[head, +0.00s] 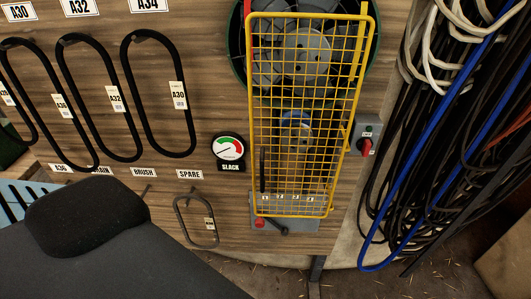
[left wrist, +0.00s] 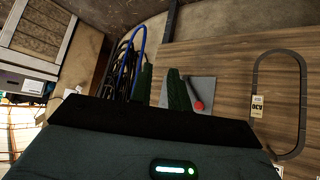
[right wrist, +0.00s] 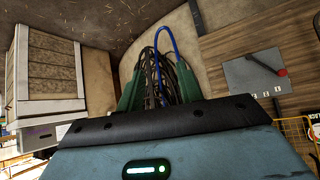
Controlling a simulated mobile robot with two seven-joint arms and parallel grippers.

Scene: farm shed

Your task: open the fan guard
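The fan guard (head: 304,120) is a yellow wire-mesh panel in the head view. It covers the grey fan pulley (head: 303,55) and a lower wheel on the wooden wall. Below its lower edge is a grey plate (head: 298,226) with a dark lever ending in a red knob (head: 260,223). The plate also shows in the left wrist view (left wrist: 206,88) and right wrist view (right wrist: 245,72). A yellow guard corner (right wrist: 297,128) shows in the right wrist view. My left gripper (left wrist: 162,92) and right gripper (right wrist: 158,92) are open, empty and apart from the guard. Neither gripper's fingers show in the head view.
A switch box (head: 365,140) with a red knob is right of the guard, a round gauge (head: 228,149) left of it. Black belts (head: 158,95) hang at left. Blue and black hoses (head: 440,130) hang at right. My dark arm part covers the lower left.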

